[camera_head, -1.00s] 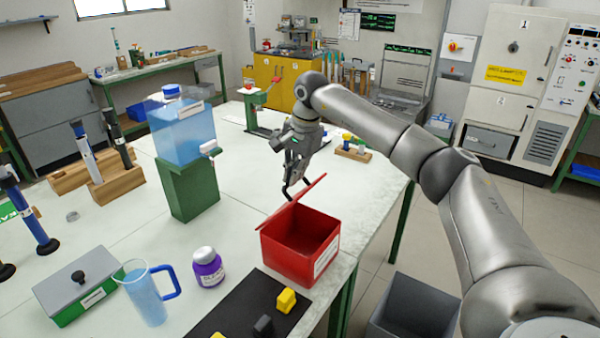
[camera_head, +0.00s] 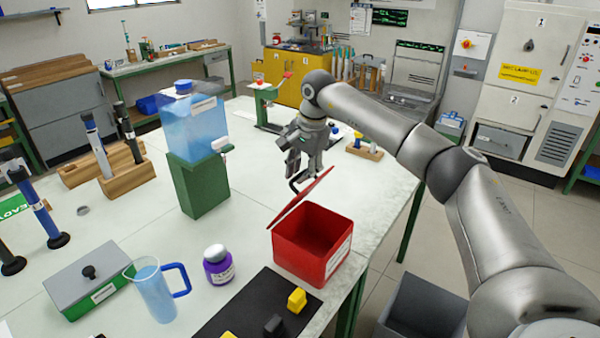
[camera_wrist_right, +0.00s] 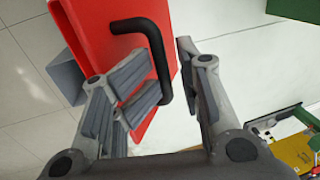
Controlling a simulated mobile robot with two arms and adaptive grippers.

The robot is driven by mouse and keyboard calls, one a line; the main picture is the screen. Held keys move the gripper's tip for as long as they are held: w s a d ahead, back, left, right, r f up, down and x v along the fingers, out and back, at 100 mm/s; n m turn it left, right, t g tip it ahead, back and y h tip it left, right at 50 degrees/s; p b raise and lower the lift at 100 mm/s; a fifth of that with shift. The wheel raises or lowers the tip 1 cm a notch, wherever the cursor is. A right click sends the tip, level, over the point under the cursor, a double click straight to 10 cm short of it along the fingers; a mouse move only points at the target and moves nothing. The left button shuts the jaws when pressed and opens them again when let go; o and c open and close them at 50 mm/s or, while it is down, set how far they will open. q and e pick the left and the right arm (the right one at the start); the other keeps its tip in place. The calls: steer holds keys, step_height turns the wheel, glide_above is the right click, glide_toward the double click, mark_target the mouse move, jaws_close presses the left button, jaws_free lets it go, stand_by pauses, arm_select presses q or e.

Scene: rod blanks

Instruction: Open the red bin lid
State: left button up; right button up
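The red bin (camera_head: 312,262) stands open near the table's front right edge. Its red lid (camera_head: 303,198) is raised and tilted up along the bin's back left side, and the inside shows. My right gripper (camera_head: 305,178) is just behind the lid. In the right wrist view, the red lid (camera_wrist_right: 108,45) has a black bar handle (camera_wrist_right: 158,60). The fingers of my right gripper (camera_wrist_right: 165,95) are apart, with the handle's end between them and no clear grip on it. My left gripper is not in view.
A water tank (camera_head: 194,128) on a green stand is left of the bin. A purple-labelled jar (camera_head: 218,266), a blue jug (camera_head: 155,292) and a black mat (camera_head: 250,310) are in front. A grey crate (camera_head: 425,305) is beside the table.

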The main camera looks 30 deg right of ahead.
step_height(320, 180, up, 11)
steer(key=s, duration=0.1)
steer(key=shift+s+d+r, duration=0.15)
steer(key=shift+s+d, duration=0.1)
steer(key=shift+s, duration=0.15)
